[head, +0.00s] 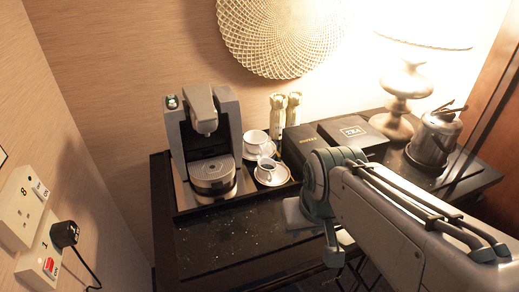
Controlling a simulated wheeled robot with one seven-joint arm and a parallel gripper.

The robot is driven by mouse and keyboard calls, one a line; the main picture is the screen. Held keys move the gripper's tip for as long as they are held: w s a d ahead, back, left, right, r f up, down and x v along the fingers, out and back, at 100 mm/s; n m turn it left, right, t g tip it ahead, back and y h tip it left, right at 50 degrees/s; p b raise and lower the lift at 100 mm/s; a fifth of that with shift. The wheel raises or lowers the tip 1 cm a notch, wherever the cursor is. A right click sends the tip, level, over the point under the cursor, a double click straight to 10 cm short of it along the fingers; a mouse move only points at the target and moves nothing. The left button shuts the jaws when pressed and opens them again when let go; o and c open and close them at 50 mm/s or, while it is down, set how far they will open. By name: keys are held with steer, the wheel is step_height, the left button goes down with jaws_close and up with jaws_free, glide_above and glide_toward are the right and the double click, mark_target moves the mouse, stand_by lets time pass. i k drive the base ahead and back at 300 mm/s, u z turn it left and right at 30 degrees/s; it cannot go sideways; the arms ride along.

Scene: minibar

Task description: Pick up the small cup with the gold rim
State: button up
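A small white cup (267,171) stands upright on a white saucer (281,178), just right of the coffee machine. A second white cup (253,138) stands behind it on another saucer (248,152). At this size I cannot tell which cup has a gold rim. My arm reaches in from the lower right. A pale part of my gripper (297,213) shows in front of and slightly right of the nearer cup, apart from it. Its fingers are hidden, so I cannot see whether it is open or shut.
The coffee machine (206,150) stands left of the cups. Two bottles (277,115) stand behind, and dark boxes (300,143) stand close on the right. A lamp (405,90) and a metal kettle (434,138) are farther right. The dark counter's front left (225,240) is clear.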

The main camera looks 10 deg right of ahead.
mark_target(267, 172)
steer(key=k, duration=1)
steer(key=z, duration=0.95)
steer(key=i, duration=0.8)
steer(key=u, duration=1.25)
steer(key=i, duration=0.5)
steer(key=u, duration=0.1)
